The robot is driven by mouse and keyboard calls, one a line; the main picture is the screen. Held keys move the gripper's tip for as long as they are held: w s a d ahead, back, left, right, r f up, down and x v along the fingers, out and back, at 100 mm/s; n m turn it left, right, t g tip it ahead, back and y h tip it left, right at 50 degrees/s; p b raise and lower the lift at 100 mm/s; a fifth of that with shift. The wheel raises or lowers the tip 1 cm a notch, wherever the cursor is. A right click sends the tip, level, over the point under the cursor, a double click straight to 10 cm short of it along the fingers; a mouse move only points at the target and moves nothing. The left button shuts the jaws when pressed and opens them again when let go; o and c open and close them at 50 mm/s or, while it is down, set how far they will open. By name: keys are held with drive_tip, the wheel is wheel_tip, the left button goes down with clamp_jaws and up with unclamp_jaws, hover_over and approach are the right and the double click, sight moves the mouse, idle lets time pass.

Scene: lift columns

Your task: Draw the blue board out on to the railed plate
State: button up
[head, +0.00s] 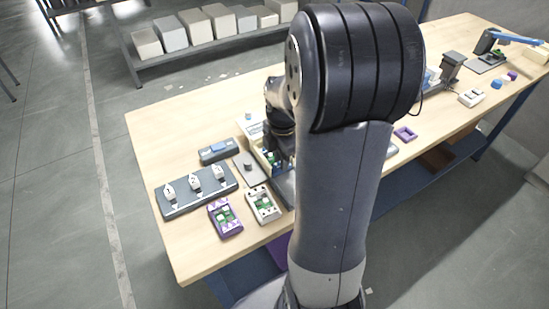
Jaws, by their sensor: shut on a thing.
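My gripper (280,155) points down over an open pale box (256,153) with green parts in it, left of my arm. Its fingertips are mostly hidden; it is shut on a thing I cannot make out. No blue board can be clearly picked out here. A dark grey plate (284,188) lies just in front of the box, partly behind my arm. I cannot tell whether it is the railed plate.
Left of the box are a grey plate with a knob (246,170), a grey-blue device (218,150) and a numbered panel (196,190). Purple (226,217) and white (263,204) housings stand near the front edge. The table's far left (160,135) is bare.

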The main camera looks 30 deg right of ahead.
drive_tip(key=shift+s+d, duration=0.15)
drive_tip(key=shift+s, duration=4.45)
drive_tip(key=o, duration=0.7)
drive_tip(key=shift+o, duration=0.2)
drive_tip(key=shift+r, duration=0.15)
wheel_tip(320, 180, up, 6)
drive_tip(key=p, duration=0.5)
drive_tip(key=shift+p, duration=0.3)
drive_tip(key=shift+f, duration=0.25)
wheel_tip(320, 180, down, 6)
drive_tip(key=b, duration=0.5)
drive_tip(key=shift+b, duration=0.4)
drive_tip(key=shift+w+r, duration=0.15)
drive_tip(key=shift+w, duration=0.15)
